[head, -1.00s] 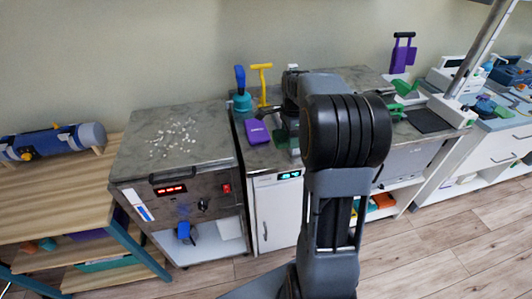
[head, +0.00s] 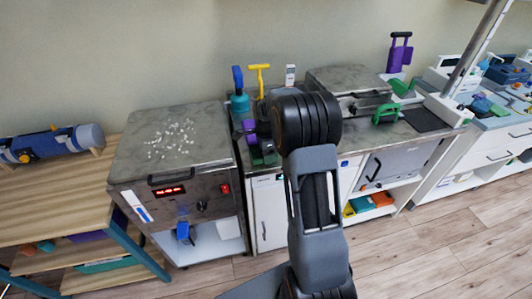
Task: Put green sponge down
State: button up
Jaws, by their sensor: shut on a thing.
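The dark green sponge (head: 264,159) is at the front of the grey counter above the white cabinet, left of my arm in the head view. My gripper (head: 263,147) is shut on it, and my wrist and forearm hide part of the grip. I cannot tell whether the sponge touches the counter. A purple item (head: 249,127) lies just behind it, partly covered by my gripper.
A teal bottle (head: 239,101) and a yellow-handled tool (head: 260,80) stand at the counter's back. A grey unit with white bits (head: 205,140) stands left. A green-handled item (head: 386,113) sits right on the counter.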

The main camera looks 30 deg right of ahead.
jog(key=shift+f, duration=0.25)
jog(key=shift+f, duration=0.15)
jog(key=o, duration=0.8)
notch_tip(320, 180, up, 12)
jog(key=s+a+n+t, duration=0.1)
jog(key=s+a+n, duration=0.3)
jog(key=s+n, duration=0.2)
jog(key=s+a+n+t, duration=0.1)
jog(key=s+a+n, duration=0.3)
jog(key=s+n, duration=0.3)
jog(key=s+a+n+t, duration=0.1)
jog(key=s+a+n, duration=0.3)
jog(key=s+n, duration=0.3)
jog(key=shift+s+r+t, duration=0.15)
jog(key=shift+s, duration=0.35)
jog(key=shift+s+r+t, duration=0.15)
jog(key=shift+s, duration=0.3)
